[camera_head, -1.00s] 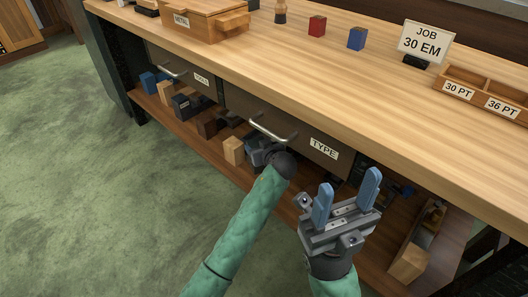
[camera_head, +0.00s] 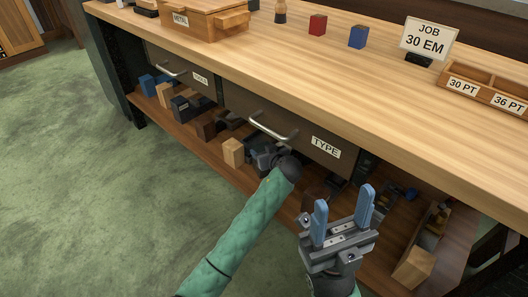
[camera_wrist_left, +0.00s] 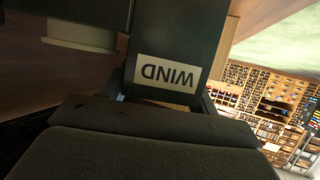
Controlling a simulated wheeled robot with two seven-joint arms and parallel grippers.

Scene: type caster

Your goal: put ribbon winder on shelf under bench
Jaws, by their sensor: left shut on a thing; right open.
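The ribbon winder (camera_wrist_left: 190,35) is a dark block with an upside-down WIND label in the left wrist view. My left gripper (camera_head: 266,156) is shut on it, low at the bench front under the TYPE drawer. In the head view the winder is mostly hidden by the gripper and wrist. The shelf under the bench (camera_head: 195,148) is a brown board; I cannot tell whether the winder touches it. My right gripper (camera_head: 343,206) is open and empty, blue fingers up, in front of the bench's right part.
Several blocks, including a pale wooden one (camera_head: 233,151) and a dark labelled one (camera_head: 186,107), stand on the shelf left of my left gripper. A wooden box (camera_head: 415,265) is at the shelf's right. The TYPE drawer handle (camera_head: 272,130) juts out just above my left gripper.

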